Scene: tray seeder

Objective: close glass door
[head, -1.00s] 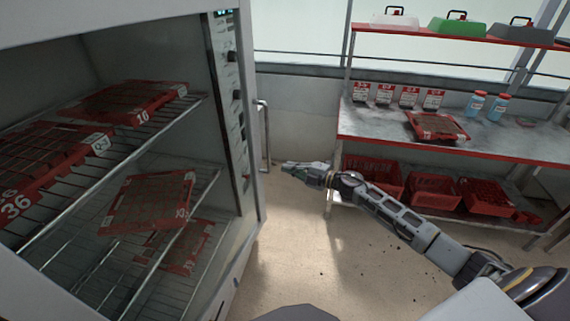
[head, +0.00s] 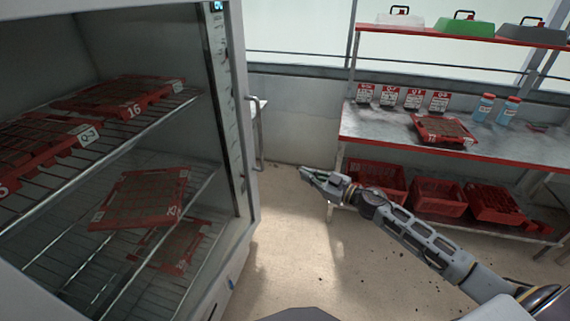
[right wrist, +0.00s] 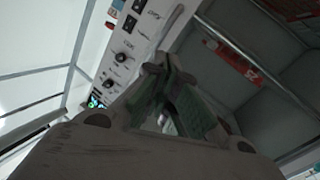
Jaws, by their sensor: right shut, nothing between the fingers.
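The tall cabinet (head: 232,20) fills the left of the head view, its chamber and shelves in plain sight. I cannot clearly make out the glass door's pane. A grey vertical bar like a handle (head: 258,138) stands just right of the cabinet's control panel (head: 234,90). The panel also shows in the right wrist view (right wrist: 125,55). My right gripper (head: 305,173) is shut and empty, right of the bar and apart from it, over open floor. Its closed fingers show in the right wrist view (right wrist: 165,85). My left gripper is out of view.
Red trays (head: 140,197) lie on the cabinet's wire shelves. A bench (head: 360,128) at the right holds a red tray (head: 443,130), blue bottles (head: 484,107) and packets. Red crates (head: 438,197) sit beneath. The floor (head: 285,245) between cabinet and bench is clear.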

